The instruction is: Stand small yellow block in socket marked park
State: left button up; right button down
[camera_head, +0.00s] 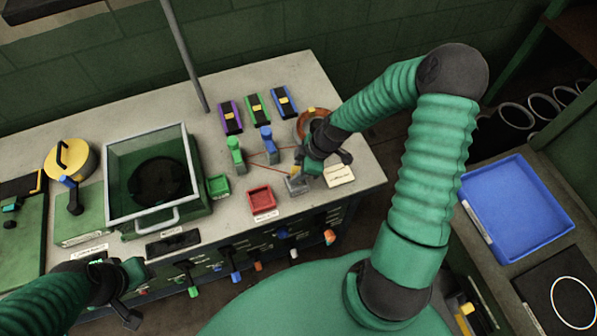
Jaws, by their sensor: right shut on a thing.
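My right gripper (303,165) reaches down over the bench and is shut on a small yellow block (295,170). The block shows only as a small yellow patch at the fingertips, just above a small grey socket (297,186); whether it touches the socket is unclear. A red socket (261,198) and a green socket (218,186) stand to the left. A label (265,216) lies in front of the red one; its writing is too small to read. I cannot tell which socket is marked park. My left gripper (127,300) hangs at the bench's front left; its jaw state is unclear.
Green (236,155) and blue (267,140) upright pieces stand close behind the sockets. Purple, green and blue holders (257,107) lie farther back. Coloured handles line the bench front.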

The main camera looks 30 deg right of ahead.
jog(key=shift+s+a+f, duration=0.4)
jog(key=shift+a+f, duration=0.05)
jog(key=shift+a, duration=0.15)
jog(key=c, duration=1.4)
grip_release()
jog(key=shift+w+d+f, duration=0.1)
jog(key=shift+d+f, duration=0.05)
jog(key=shift+d, duration=0.05)
jog(key=o, duration=0.3)
jog(key=shift+w+d+f, duration=0.1)
jog(key=shift+w+d, duration=0.1)
jog(key=shift+d, duration=0.25)
jog(key=shift+s+a, duration=0.1)
jog(key=shift+a+r, duration=0.1)
jog(key=shift+r, duration=0.1)
